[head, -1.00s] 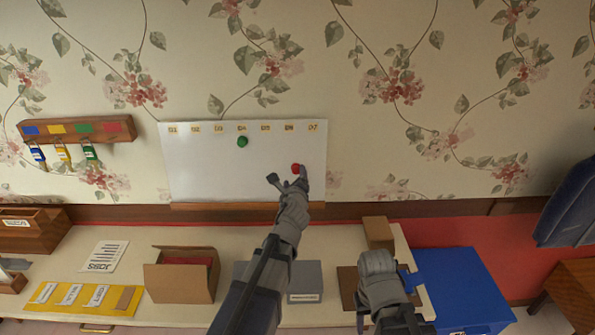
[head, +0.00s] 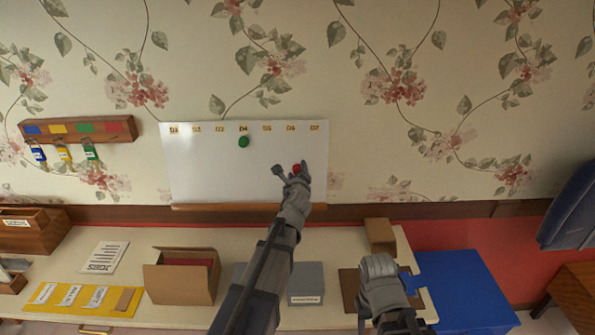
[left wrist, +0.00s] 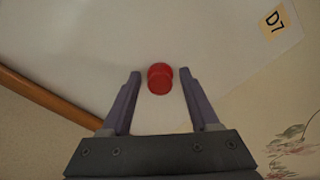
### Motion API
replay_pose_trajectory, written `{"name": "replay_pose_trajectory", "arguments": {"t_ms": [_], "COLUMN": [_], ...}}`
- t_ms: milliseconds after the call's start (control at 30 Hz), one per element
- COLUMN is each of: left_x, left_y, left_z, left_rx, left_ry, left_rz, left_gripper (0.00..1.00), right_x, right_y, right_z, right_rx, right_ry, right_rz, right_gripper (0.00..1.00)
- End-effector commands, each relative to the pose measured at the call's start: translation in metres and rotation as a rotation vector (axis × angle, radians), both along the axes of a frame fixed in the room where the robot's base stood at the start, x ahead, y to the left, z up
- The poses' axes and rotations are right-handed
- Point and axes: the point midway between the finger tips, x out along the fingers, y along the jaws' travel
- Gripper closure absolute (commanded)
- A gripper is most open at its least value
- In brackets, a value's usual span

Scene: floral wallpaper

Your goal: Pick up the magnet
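A red magnet (head: 296,169) is on the white board (head: 200,170), towards its right side below the D6 and D7 labels. In the left wrist view the red magnet (left wrist: 160,78) lies between the tips of my left gripper (left wrist: 160,82), with a gap on each side. My left gripper (head: 292,172) is open at the board. A green magnet (head: 243,141) is on the board under D4. My right gripper (head: 378,268) is low over the right end of the table; its fingers cannot be made out.
Below the board is a table (head: 130,240) with an open cardboard box (head: 180,285), a grey box (head: 307,281) and a small brown box (head: 380,234). A key rack (head: 78,130) hangs left of the board. A blue box (head: 465,290) stands at right.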

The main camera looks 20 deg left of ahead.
Motion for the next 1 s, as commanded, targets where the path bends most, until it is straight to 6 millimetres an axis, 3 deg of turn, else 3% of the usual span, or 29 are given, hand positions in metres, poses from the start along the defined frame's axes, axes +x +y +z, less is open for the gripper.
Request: {"name": "replay_pose_trajectory", "arguments": {"t_ms": [67, 500, 1000], "left_x": [-0.0001, -0.0002, -0.0001], "left_y": [-0.0002, -0.0002, -0.0002], "left_z": [0.0, -0.0001, 0.0049], "left_rx": [0.0, 0.0, 0.0], "left_ry": [0.0, 0.0, 0.0], "left_rz": [0.0, 0.0, 0.0], "left_gripper": [0.49, 0.98, 1.0], "right_x": [0.0, 0.0, 0.0], "right_y": [0.0, 0.0, 0.0], "right_z": [0.0, 0.0, 0.0049], "right_rx": [0.0, 0.0, 0.0], "right_ry": [0.0, 0.0, 0.0], "right_rz": [0.0, 0.0, 0.0], "right_gripper": [0.5, 0.5, 0.5]}}
